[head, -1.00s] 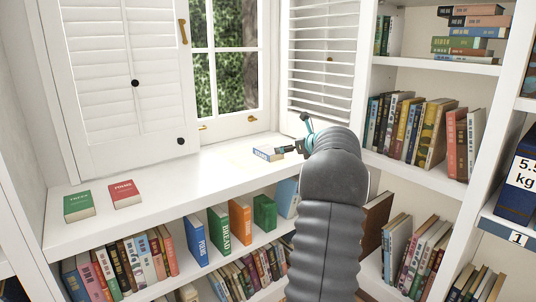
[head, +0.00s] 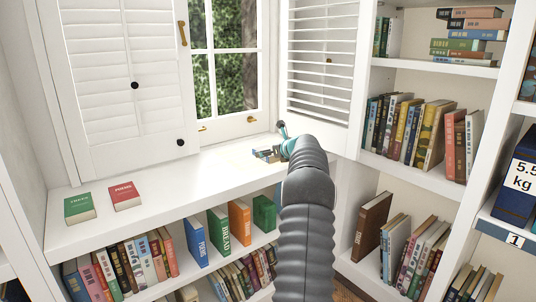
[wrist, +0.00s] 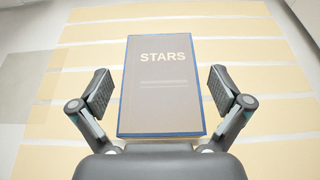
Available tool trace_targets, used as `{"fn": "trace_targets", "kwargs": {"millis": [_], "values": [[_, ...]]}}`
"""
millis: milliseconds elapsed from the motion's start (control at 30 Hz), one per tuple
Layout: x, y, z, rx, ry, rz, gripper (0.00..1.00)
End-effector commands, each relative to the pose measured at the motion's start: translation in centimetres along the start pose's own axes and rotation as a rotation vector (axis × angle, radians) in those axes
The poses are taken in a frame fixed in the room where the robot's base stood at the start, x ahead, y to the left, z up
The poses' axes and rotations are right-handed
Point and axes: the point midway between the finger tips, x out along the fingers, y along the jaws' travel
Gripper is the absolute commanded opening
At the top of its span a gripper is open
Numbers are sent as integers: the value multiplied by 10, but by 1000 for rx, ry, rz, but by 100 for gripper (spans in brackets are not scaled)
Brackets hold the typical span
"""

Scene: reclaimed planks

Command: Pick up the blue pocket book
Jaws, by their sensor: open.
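The blue pocket book (head: 262,156) lies on the white window ledge below the window, partly hidden by my gripper (head: 276,153) in the head view. In the wrist view the book (wrist: 162,105) lies flat, with a greyish cover, blue edges and the title STARS. My gripper (wrist: 160,84) is open there, one finger on each side of the book. Gaps show between the fingers and the book's long edges. I cannot tell the height of the fingertips above the ledge.
A green book (head: 79,208) and a red book (head: 124,195) lie on the ledge at the left. Pale yellow strips (wrist: 265,109) lie under and around the blue book. A louvred shutter (head: 318,75) and a bookcase (head: 425,181) stand to the right. The ledge's middle is clear.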

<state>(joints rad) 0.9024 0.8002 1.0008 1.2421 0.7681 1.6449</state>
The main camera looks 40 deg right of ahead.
Motion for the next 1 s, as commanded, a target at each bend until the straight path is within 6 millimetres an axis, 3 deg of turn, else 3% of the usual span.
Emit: {"fn": "trace_targets", "kwargs": {"millis": [367, 600, 1000], "values": [[9, 0, 0, -1, 0, 0, 98], [8, 0, 0, -1, 0, 0, 38], [6, 0, 4, -1, 0, -1, 38]]}}
